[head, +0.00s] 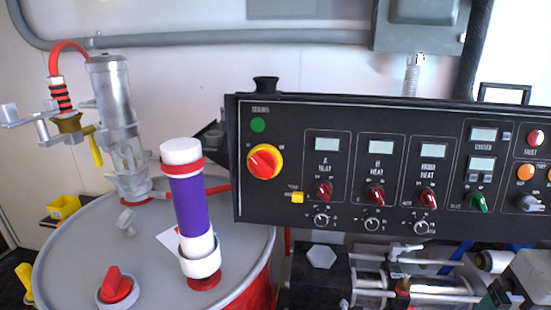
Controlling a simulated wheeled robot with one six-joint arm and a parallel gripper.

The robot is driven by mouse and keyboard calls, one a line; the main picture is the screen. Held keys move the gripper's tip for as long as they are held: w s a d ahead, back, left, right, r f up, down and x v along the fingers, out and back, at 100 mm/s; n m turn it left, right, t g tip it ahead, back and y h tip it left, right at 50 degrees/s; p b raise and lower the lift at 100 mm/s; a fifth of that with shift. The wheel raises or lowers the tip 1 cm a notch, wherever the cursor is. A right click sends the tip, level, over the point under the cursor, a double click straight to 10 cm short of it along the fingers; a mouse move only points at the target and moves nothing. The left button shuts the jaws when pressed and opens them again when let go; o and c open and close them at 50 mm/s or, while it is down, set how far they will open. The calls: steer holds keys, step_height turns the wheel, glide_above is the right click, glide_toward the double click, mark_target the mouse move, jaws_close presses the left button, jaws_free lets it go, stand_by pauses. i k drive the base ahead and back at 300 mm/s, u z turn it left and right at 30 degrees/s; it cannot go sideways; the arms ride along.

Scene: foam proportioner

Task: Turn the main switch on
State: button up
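The main switch (264,161) is a red rotary knob on a round yellow plate at the left end of the black control panel (330,210). The knob's grip looks slanted. Small markings beside the yellow plate are too small to read surely. A round green light or button (258,125) sits just above the switch. Nothing covers the switch in the head view. My gripper is not in view.
Red knobs (323,190) and small displays fill the panel to the right. A grey drum (150,265) at left carries a purple-and-white cylinder (190,205) and a metal pump (115,105). Machinery (400,275) lies below the panel. A black knob-like part (265,84) tops the panel.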

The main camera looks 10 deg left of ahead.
mark_target(263, 164)
steer(key=k, duration=1)
steer(key=u, duration=0.95)
steer(key=i, duration=0.6)
steer(key=z, duration=0.9)
